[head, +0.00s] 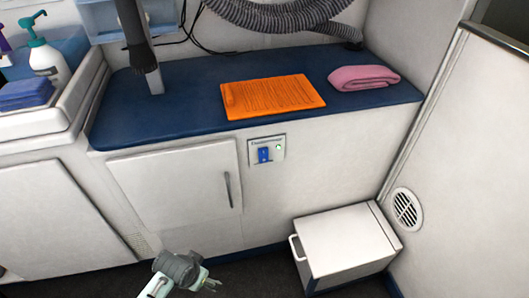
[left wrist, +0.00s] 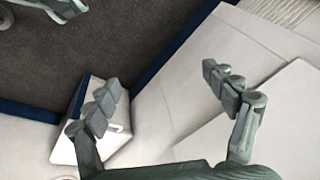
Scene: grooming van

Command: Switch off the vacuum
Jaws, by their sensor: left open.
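A small switch panel (head: 280,146) sits on the white cabinet front, just under the blue countertop. A grey ribbed vacuum hose (head: 285,15) hangs along the back wall. My left gripper (head: 210,284) is low at the bottom of the head view, below and left of the panel. In the left wrist view it is open and empty (left wrist: 168,98). My right gripper (left wrist: 60,8) shows only partly, at the top left of the left wrist view.
A white box with a handle (head: 345,243) stands on the floor at the right. A cabinet door (head: 175,190) with a vertical handle is left of the panel.

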